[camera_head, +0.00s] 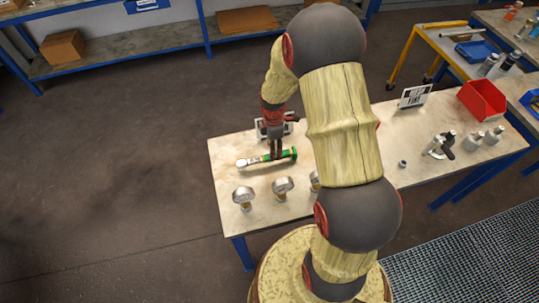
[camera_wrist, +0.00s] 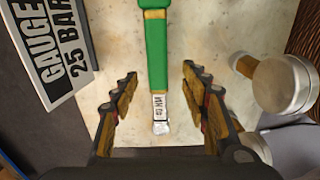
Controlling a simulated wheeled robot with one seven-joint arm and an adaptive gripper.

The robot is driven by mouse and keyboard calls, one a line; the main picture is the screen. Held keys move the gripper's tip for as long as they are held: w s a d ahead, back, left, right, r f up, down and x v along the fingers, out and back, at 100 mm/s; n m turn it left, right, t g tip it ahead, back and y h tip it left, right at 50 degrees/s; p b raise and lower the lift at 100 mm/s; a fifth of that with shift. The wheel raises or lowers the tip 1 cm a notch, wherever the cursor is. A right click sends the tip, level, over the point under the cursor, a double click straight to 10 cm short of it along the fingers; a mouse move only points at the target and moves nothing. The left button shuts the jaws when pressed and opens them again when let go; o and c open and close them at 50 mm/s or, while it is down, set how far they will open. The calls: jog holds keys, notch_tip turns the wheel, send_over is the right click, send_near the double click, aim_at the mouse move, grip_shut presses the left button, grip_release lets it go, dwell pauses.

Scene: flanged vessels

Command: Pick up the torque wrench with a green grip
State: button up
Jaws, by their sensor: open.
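The torque wrench lies flat on the workbench, with its green grip (camera_head: 284,155) to the right and its silver end to the left in the head view. In the wrist view its green grip (camera_wrist: 156,45) runs down from the top edge to a brass-coloured band and a labelled silver part. My gripper (camera_head: 276,155) points down over the wrench near the grip. In the wrist view my gripper (camera_wrist: 159,72) is open, with one finger on each side of the wrench and visible gaps on both sides. Whether the fingertips reach the bench is unclear.
Several gauges stand along the near bench edge, including one gauge (camera_head: 243,196) and another (camera_head: 282,187). A red bin (camera_head: 482,100) and metal fittings (camera_head: 440,145) sit farther right.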

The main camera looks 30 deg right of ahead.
aim_at(267, 160)
jog(key=f, duration=0.5)
jog(key=shift+w+a+f, duration=0.1)
jog(key=shift+w+f, duration=0.15)
jog(key=shift+f, duration=0.05)
jog(key=shift+c, duration=1.4)
jog(key=shift+r, duration=0.1)
grip_shut()
